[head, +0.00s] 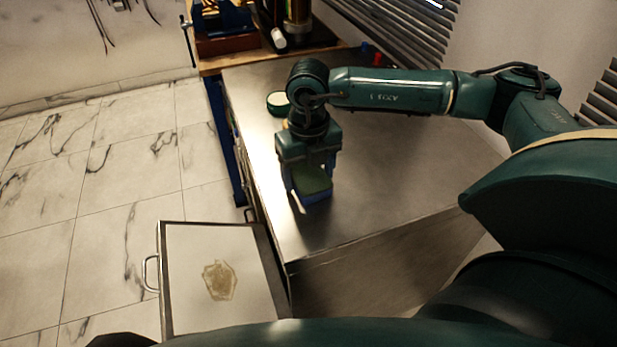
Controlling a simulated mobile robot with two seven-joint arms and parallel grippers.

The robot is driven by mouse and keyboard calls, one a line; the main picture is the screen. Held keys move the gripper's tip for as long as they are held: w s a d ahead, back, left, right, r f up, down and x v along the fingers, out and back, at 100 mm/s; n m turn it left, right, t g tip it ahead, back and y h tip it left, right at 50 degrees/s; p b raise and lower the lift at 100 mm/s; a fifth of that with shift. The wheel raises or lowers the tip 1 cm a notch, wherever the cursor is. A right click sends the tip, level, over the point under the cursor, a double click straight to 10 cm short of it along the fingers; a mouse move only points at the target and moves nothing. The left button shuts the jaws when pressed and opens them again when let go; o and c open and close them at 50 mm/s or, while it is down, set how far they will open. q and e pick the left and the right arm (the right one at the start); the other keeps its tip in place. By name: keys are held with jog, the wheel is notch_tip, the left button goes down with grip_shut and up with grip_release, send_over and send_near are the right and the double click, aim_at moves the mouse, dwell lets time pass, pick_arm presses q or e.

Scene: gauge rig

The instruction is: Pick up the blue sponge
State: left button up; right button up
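The blue sponge (317,197) has a green top face and lies near the front left part of the metal worktop. My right gripper (313,187) points down over it, with its fingers at the sponge's sides. The gripper body hides part of the sponge's far side. I cannot tell whether the fingers press on the sponge or stand slightly apart from it. My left gripper is out of view.
A drawer (172,236) stands pulled out at the lower left, with a brown stain on its pale surface. A round green-rimmed container (278,103) sits behind my gripper. Tools stand on a wooden bench at the back. The worktop (400,165) is clear to the right.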

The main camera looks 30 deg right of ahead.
aim_at(308, 174)
jog(key=c, duration=0.7)
notch_tip(308, 174, up, 10)
jog(key=shift+r, duration=0.1)
jog(key=o, duration=0.4)
jog(key=c, duration=0.3)
